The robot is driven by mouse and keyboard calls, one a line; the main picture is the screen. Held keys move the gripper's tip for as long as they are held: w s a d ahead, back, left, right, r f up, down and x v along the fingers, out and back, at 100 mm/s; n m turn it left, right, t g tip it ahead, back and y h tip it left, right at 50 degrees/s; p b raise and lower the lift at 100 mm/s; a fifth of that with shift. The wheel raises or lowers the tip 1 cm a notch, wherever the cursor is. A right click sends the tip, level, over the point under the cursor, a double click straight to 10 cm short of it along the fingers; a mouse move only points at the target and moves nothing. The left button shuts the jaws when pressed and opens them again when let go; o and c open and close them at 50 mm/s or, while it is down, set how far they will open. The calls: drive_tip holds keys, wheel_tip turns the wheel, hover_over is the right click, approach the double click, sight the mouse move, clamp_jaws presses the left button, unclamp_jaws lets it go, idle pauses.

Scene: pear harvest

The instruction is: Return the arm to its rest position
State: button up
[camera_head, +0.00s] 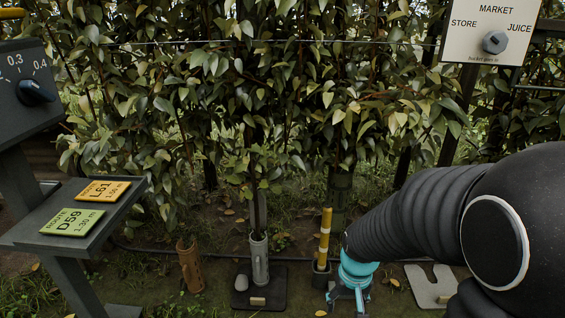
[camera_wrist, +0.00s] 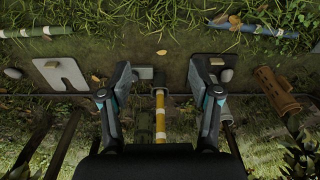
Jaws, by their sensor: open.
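My arm, in a dark ribbed sleeve, reaches in from the right of the head view and bends down to my teal-collared gripper (camera_head: 350,290) low in the picture. The gripper's lower end is partly cut off by the frame edge. In the wrist view my gripper (camera_wrist: 160,75) has its two fingers spread wide with nothing held between them. A yellow-and-white banded post (camera_wrist: 160,118) shows in the gap between the fingers, and I cannot tell how far below it is. In the head view this yellow post (camera_head: 325,238) stands in a dark holder just left of the gripper.
A grey tube (camera_head: 259,260) on a dark base and a brown tube (camera_head: 190,267) stand left of the post. A notched pale plate (camera_head: 433,284) lies right. A card stand (camera_head: 110,228), a dial panel (camera_head: 30,88) and a sign with a knob (camera_head: 492,30) flank the leafy hedge (camera_head: 250,90).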

drive_tip(key=s+r+t+p, duration=0.2)
drive_tip(key=s+r, duration=0.4)
drive_tip(key=r, duration=0.6)
drive_tip(key=s+r+t+p, duration=0.2)
drive_tip(key=s+r, duration=0.4)
drive_tip(key=r, duration=0.7)
drive_tip(key=shift+s+d+t+p, duration=0.3)
drive_tip(key=shift+s+d+p, duration=0.1)
drive_tip(key=shift+p, duration=0.5)
